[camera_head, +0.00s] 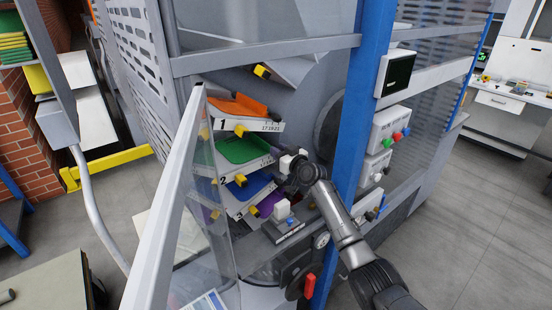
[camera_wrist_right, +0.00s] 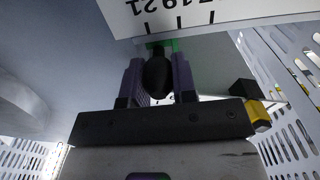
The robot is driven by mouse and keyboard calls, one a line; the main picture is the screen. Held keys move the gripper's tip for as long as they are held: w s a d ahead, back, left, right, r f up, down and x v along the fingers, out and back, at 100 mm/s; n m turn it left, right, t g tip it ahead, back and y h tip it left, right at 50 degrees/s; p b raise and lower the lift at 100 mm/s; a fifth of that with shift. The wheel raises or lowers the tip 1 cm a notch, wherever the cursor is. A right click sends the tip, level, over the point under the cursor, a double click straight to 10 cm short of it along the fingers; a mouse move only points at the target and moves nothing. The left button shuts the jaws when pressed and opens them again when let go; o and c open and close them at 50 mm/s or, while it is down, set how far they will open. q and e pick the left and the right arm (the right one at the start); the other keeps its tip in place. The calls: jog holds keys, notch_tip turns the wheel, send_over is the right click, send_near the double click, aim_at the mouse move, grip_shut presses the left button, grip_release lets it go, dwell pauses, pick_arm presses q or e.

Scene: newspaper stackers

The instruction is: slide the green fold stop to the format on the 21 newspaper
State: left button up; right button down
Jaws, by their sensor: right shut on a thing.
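My right gripper (camera_head: 290,163) reaches through the open front of the stacker, beside the green tray (camera_head: 243,149). In the right wrist view its two purple fingers are closed on a dark rounded knob (camera_wrist_right: 157,75). A strip of green, the fold stop (camera_wrist_right: 163,45), shows just beyond the knob. Above it is a white scale plate (camera_wrist_right: 215,12) with three black ticks and partly cut-off digits ending in 21. The green strip spans about the left and middle ticks. In the head view my gripper hides the stop. No newspaper number is readable. My left gripper is not in view.
An orange tray (camera_head: 238,106) lies above the green one, a blue tray (camera_head: 250,186) below it. A clear door with a white frame (camera_head: 165,205) stands open at left. A blue post (camera_head: 358,110) with control boxes (camera_head: 390,128) stands close right of my gripper.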

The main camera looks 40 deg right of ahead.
jog(key=c, duration=1.3)
grip_release()
jog(key=shift+d, duration=0.2)
jog(key=o, duration=0.4)
jog(key=shift+d, duration=0.1)
jog(key=shift+s, duration=0.1)
jog(key=shift+s+p, duration=0.3)
jog(key=shift+s, duration=0.3)
jog(key=shift+s+p, duration=0.5)
jog(key=shift+s, duration=5.8)
jog(key=shift+a, duration=0.2)
